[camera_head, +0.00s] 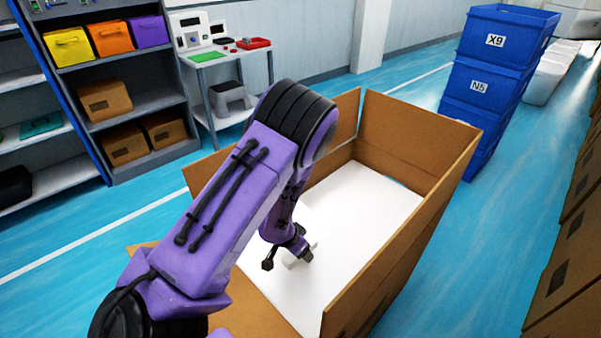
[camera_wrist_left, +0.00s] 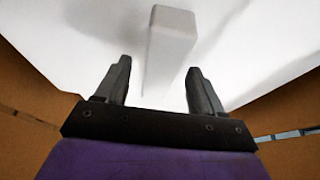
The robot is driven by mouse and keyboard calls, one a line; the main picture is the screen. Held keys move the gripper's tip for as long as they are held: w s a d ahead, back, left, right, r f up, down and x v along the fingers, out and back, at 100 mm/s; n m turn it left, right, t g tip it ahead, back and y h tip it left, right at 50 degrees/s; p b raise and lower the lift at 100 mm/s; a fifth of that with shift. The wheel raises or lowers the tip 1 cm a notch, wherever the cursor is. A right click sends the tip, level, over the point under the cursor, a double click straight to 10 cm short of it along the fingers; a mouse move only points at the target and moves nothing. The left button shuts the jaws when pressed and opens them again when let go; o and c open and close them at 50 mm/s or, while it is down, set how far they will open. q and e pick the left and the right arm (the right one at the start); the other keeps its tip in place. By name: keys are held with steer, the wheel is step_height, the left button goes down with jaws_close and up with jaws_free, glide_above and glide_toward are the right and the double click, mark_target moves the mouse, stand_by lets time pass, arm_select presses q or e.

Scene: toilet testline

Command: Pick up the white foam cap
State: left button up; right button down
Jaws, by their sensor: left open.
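The white foam cap (camera_head: 352,215) lies flat inside an open cardboard box in the head view. In the left wrist view it fills the upper part as a white surface, with a raised white block (camera_wrist_left: 172,38) on it. My left gripper (camera_head: 287,260) reaches down into the box over the cap, near its left side. In the left wrist view the gripper (camera_wrist_left: 160,68) is open, with one dark finger on each side of the raised block. I cannot tell whether the fingers touch it. My left arm hides part of the cap. My right gripper is not in view.
The cardboard box (camera_head: 412,150) has upright walls and flaps around the cap. Blue stacked crates (camera_head: 490,90) stand behind right. Shelves (camera_head: 150,105) with coloured bins and a small workbench (camera_head: 225,60) stand behind left. More cardboard boxes (camera_head: 570,250) line the right edge. Blue floor is clear between.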

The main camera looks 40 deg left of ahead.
arm_select(q)
steer(key=shift+r, duration=0.1)
jaws_close()
step_height(320, 180, up, 18)
steer(key=p, duration=0.9)
